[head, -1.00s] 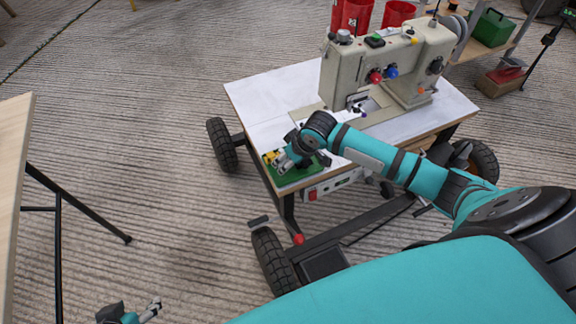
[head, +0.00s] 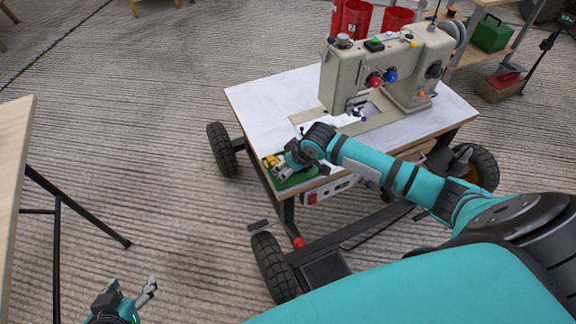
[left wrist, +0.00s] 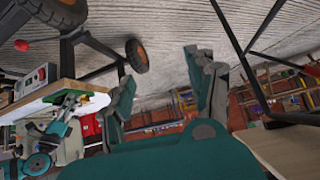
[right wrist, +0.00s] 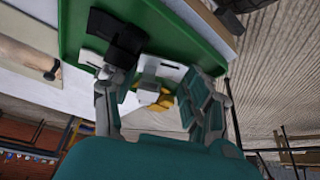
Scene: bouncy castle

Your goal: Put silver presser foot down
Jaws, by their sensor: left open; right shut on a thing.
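The green tray (head: 297,180) sits at the near left corner of the sewing table. My right gripper (head: 283,168) is low over it. In the right wrist view, the silver presser foot (right wrist: 147,70) shows as a pale piece between the fingers of my right gripper (right wrist: 152,100), which is shut on it. A yellow piece (right wrist: 163,98) shows close by, and a black piece (right wrist: 117,38) stands on the tray beside it. The fingers partly hide how the foot meets the tray. My left gripper (head: 140,297) is open and empty, away from the table; its spread fingers show in the left wrist view (left wrist: 165,85).
The beige sewing machine (head: 345,80) stands on the wheeled white table (head: 265,100), behind my right arm. Red bins (head: 355,17) and a green box (head: 491,33) are at the back. A wooden tabletop (head: 12,160) edges in at left. Bare floor lies between.

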